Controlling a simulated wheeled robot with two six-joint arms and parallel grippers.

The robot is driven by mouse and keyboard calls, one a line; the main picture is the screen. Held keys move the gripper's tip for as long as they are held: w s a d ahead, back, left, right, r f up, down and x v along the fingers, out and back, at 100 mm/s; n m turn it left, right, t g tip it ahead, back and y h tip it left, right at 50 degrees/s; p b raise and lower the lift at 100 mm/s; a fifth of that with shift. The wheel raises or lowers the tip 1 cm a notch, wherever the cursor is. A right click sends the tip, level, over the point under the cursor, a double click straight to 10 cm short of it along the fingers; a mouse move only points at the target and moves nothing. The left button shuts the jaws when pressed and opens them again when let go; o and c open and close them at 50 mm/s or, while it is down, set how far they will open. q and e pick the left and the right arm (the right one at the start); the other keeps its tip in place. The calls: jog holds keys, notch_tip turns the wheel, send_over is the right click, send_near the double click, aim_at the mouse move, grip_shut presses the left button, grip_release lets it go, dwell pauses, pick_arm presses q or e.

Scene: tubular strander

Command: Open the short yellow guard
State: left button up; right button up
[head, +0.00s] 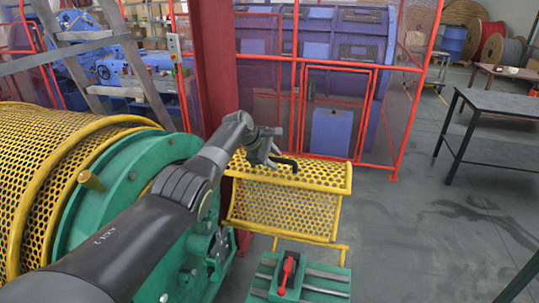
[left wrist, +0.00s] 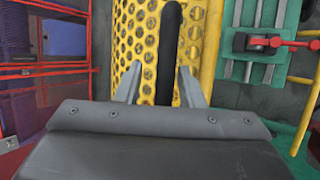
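The short yellow guard (head: 285,205) is a curved perforated panel with a yellow tube frame, right of the green machine housing in the head view. It fills the middle of the left wrist view (left wrist: 140,40). A black bar handle (head: 287,163) is on its upper part and runs up the middle of the left wrist view (left wrist: 171,45). My left gripper (head: 272,156) is at the handle. In the left wrist view its fingers (left wrist: 158,72) are spread, with the handle between them, nearer the right finger. Contact cannot be told. My right gripper is out of view.
A long yellow perforated guard (head: 60,170) and a green housing (head: 120,190) stand left. A green slotted block with a red lever (head: 288,272) is in front of the short guard. A red column (head: 215,70) and red fence (head: 300,90) stand behind.

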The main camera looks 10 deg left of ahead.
pick_arm(q)
jog(key=shift+s+a, duration=0.1)
jog(key=shift+a+r, duration=0.1)
jog(key=shift+r, duration=0.15)
jog(key=shift+p+v, duration=0.45)
jog(key=shift+v, duration=0.55)
jog(key=b+v, duration=0.3)
jog(key=v, duration=1.1)
jog(key=shift+s+a+r+b, duration=0.2)
jog(key=shift+s+r+b, duration=0.1)
jog(key=shift+b, duration=0.1)
jog(key=shift+c, duration=0.4)
